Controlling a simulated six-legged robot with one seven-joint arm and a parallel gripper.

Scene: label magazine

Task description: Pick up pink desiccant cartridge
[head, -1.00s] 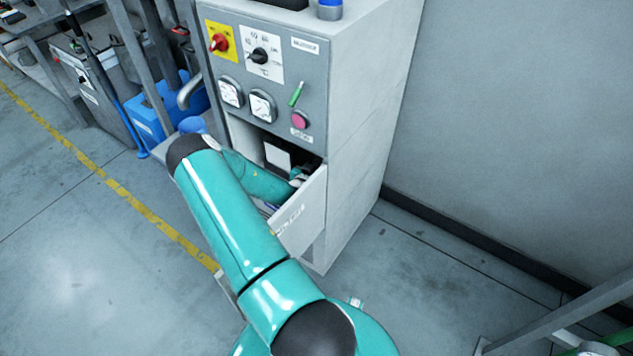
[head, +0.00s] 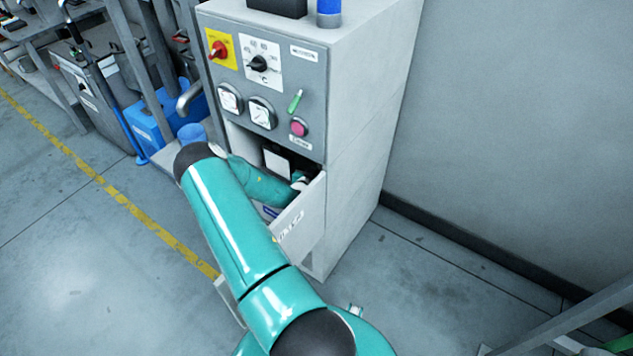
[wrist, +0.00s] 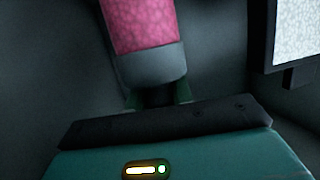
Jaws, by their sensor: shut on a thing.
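The pink desiccant cartridge (wrist: 142,28) has a pink granular body and a grey end cap. It stands out from my gripper (wrist: 158,97) at the top middle of the wrist view, and its upper end is cut off. My gripper is shut on the cap end; the dark jaws are mostly in shadow. In the head view my teal forearm reaches into the open compartment of the grey cabinet (head: 355,130), behind a tilted-out front panel (head: 303,220). The cartridge cannot be made out there, and the jaws are largely hidden.
A white granular panel in a dark frame (wrist: 296,35) is at the right of the wrist view, close to the cartridge. The compartment walls are near. The cabinet front carries a red switch (head: 218,50), gauges (head: 262,113) and a pink button (head: 298,127). Open floor lies left.

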